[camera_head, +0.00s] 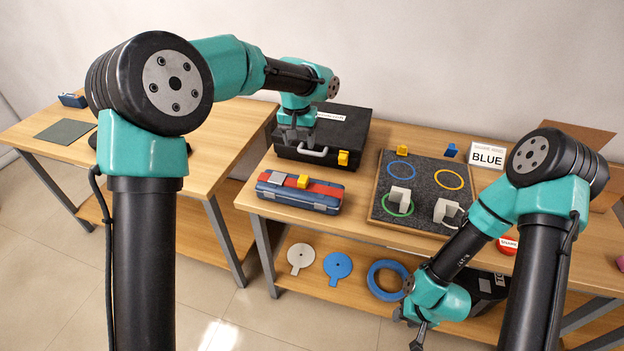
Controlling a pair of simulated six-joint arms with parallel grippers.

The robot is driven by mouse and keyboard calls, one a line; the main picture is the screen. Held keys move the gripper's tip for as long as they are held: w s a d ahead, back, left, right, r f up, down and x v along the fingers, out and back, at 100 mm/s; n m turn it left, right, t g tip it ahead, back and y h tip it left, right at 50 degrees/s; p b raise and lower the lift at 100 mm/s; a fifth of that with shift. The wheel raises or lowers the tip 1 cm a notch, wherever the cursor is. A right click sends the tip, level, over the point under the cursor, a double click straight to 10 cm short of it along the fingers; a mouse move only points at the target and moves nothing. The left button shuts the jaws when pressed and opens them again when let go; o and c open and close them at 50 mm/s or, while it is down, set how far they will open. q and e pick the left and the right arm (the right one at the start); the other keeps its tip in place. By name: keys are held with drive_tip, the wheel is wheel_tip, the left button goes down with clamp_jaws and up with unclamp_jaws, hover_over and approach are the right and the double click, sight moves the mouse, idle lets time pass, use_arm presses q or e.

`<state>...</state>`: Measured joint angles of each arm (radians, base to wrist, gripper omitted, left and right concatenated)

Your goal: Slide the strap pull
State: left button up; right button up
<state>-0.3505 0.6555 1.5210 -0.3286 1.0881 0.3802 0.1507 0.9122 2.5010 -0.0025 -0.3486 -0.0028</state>
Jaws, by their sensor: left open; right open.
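A long blue and grey case (318,205) lies near the front left of the middle table. A red strap (325,188) runs along its top, with a yellow pull-like block (303,181) on it and a grey piece (277,178) at its left end. My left gripper (297,138) is open, behind this case, over the front of a black case (340,128); contact with the black case cannot be told. My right gripper (415,333) is open and low at the front, in front of the table's edge, apart from the strap.
The black case has a grey handle and a yellow latch (343,157). A dark board (405,221) with coloured rings and white blocks stands to the right. A BLUE sign (487,156) is behind it. Discs and a blue ring (387,265) lie on the lower shelf.

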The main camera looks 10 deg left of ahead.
sight(303, 178)
use_arm(q)
drive_tip(key=shift+w+d+r+m+y, duration=0.1)
drive_tip(key=shift+d+r+m+y, duration=0.1)
drive_tip(key=shift+r, duration=0.35)
drive_tip(key=shift+w+d+r+m+y, duration=0.1)
drive_tip(key=shift+d+r, duration=0.05)
drive_tip(key=shift+r, duration=0.35)
wheel_tip(303, 178, down, 18)
drive_tip(key=shift+r, duration=0.25)
clamp_jaws()
idle(0.4)
